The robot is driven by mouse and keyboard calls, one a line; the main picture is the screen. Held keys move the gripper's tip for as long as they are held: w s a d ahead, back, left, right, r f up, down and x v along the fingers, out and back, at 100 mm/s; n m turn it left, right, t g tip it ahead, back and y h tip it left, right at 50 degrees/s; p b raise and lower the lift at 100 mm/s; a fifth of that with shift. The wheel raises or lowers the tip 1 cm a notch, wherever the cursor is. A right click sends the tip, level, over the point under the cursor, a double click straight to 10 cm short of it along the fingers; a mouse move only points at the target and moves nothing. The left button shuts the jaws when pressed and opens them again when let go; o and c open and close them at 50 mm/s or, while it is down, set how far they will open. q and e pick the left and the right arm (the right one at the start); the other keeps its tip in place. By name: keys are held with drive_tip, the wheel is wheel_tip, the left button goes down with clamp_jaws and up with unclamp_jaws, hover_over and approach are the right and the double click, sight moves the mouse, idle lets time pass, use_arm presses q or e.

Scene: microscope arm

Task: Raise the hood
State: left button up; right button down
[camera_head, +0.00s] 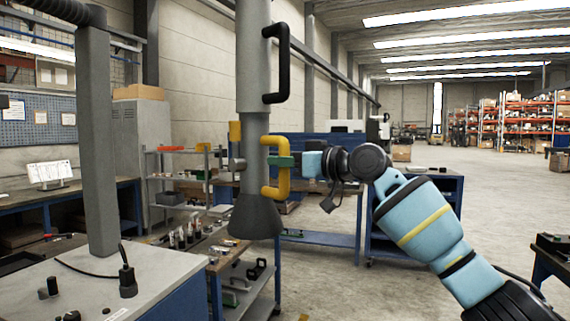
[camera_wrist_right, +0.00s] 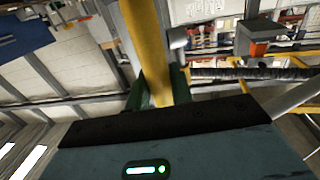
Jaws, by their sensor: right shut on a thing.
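The hood (camera_head: 257,216) is a dark grey cone at the lower end of a vertical grey tube (camera_head: 253,60). A yellow handle (camera_head: 283,183) is on the tube's right side just above the cone, and a black handle (camera_head: 283,65) is higher up. My right gripper (camera_head: 281,161) reaches in from the right, its green fingers shut on the yellow handle. In the right wrist view the yellow bar (camera_wrist_right: 146,50) runs between the green fingers (camera_wrist_right: 160,92). The left gripper is not in view.
A grey post (camera_head: 98,140) stands on a cabinet (camera_head: 130,285) at the left. A low cart with tools (camera_head: 240,270) stands below and behind the hood. Blue workbenches (camera_head: 410,215) stand behind my right arm. Open floor (camera_head: 490,215) lies to the right.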

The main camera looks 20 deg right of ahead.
drive_tip(key=shift+s+d+r, duration=0.1)
drive_tip(key=shift+r, duration=0.45)
drive_tip(key=c, duration=1.5)
unclamp_jaws()
drive_tip(key=shift+o, duration=1.1)
drive_tip(key=shift+f, duration=0.25)
drive_tip(key=shift+f, duration=0.1)
drive_tip(key=v, duration=0.7)
drive_tip(key=shift+s+d+b, duration=0.25)
drive_tip(key=shift+b, duration=0.1)
